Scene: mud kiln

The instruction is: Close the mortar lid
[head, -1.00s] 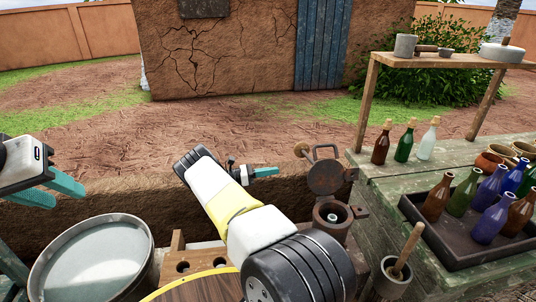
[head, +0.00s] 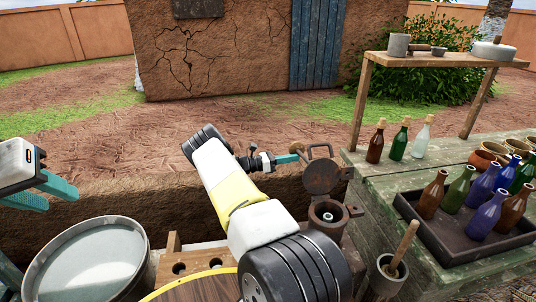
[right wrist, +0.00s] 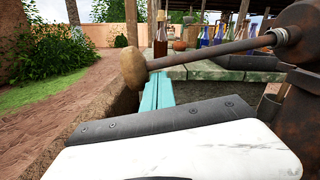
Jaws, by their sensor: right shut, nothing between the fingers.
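The rusty metal mortar (head: 328,217) stands right of centre in the head view, its round mouth uncovered. A wooden knob (head: 297,146) on a metal rod sits left of the lid; the knob shows large in the right wrist view (right wrist: 132,69). My right gripper (head: 296,158) is shut and empty, its teal tips close to the lid's upper left, below the knob; contact cannot be told. My left gripper (head: 42,194) is open and empty at the far left.
A metal basin (head: 50,285) stands at lower left. A grey cup with a pestle (head: 388,276) stands right of the mortar. The green table (head: 385,185) at right holds a tray (head: 450,251) of bottles. A low mud wall (head: 110,198) runs behind.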

